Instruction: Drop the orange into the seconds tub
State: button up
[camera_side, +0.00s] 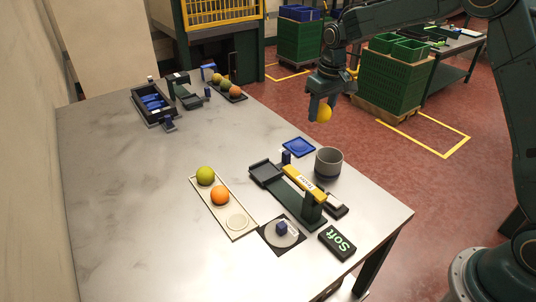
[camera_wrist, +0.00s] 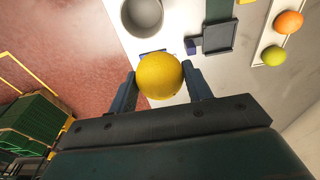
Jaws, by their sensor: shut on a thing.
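The orange (camera_side: 324,115), a yellow round fruit, is between the fingers of my gripper (camera_side: 321,110), which is shut on it. They hang in the air above and behind the table's right side. In the wrist view the orange (camera_wrist: 160,75) sits between both fingertips of my gripper (camera_wrist: 162,82). A round grey tub (camera_side: 328,165) with a dark lower band stands near the table's right edge, lower than my gripper and apart from it. The tub (camera_wrist: 142,14) shows at the top of the wrist view, and its inside looks empty. I see no writing on the tub.
Left of the tub is a device with a yellow label bar (camera_side: 303,182), and beyond it a blue pad (camera_side: 299,147). A cream tray (camera_side: 239,222) holds a green and an orange fruit.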

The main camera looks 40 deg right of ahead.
jog(key=s+d, duration=0.1)
jog(key=d, duration=0.1)
jog(key=s+d+f, duration=0.1)
jog(key=s+d, duration=0.1)
jog(key=shift+s+f, duration=0.2)
jog(key=shift+s, duration=0.1)
jog(key=shift+f, duration=2.95)
jog(key=o, duration=1.1)
jog(key=shift+c, duration=0.2)
jog(key=shift+r, duration=0.1)
